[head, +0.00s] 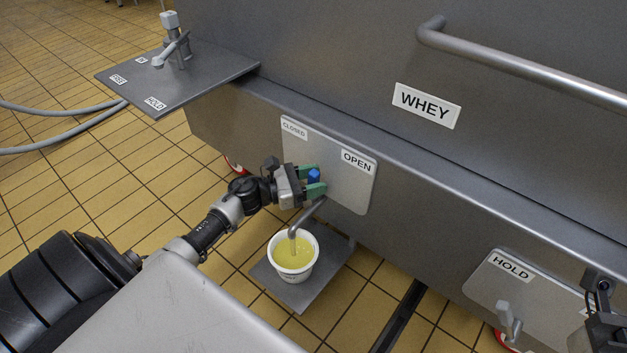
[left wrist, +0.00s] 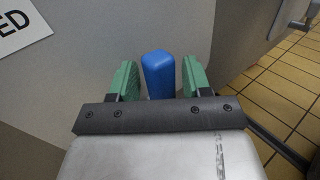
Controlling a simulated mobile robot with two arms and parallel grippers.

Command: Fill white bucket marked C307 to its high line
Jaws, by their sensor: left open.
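A white bucket (head: 296,275) stands upright on a grey floor plate (head: 302,296) under a bent metal spout (head: 308,214). Yellowish liquid (head: 303,252) is in it, below the rim. Its mark and high line cannot be read. I cannot tell whether liquid is flowing. A blue valve handle (head: 314,176) is in front of a panel with CLOSED and OPEN labels. My left gripper (head: 313,181) is open, with its green fingers on either side of the handle. In the left wrist view the blue handle (left wrist: 158,75) stands between the fingers, with gaps showing. My right gripper (head: 605,325) is partly cut off at the right edge.
The grey vat carries a WHEY sign (head: 427,105) and a rail (head: 520,65). A second panel marked HOLD (head: 512,268) is at lower right. A grey shelf with a tap (head: 178,82) juts out at upper left, with hoses beside it.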

